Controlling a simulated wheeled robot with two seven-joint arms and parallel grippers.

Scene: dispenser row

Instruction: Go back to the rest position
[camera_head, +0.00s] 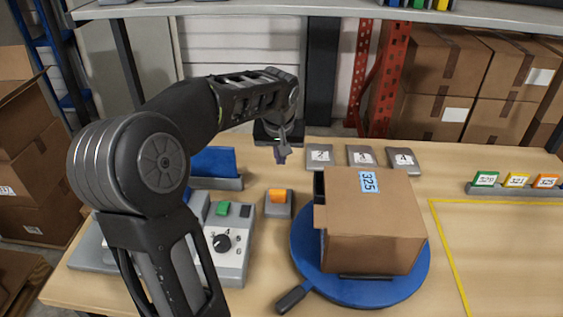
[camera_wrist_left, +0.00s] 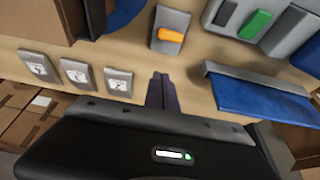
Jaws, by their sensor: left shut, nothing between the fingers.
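My left gripper (camera_head: 282,156) is shut and empty. My left arm comes in from the left, bent over the control panel. My right gripper is not in view.
A cardboard box (camera_head: 372,222) labelled 325 stands on a blue turntable (camera_head: 304,249). A control panel (camera_head: 232,262), an orange-button box (camera_head: 278,207), a blue panel in a grey holder (camera_head: 214,162) and several grey plates (camera_head: 361,156) are nearby. The yellow-outlined area (camera_head: 505,250) is clear.

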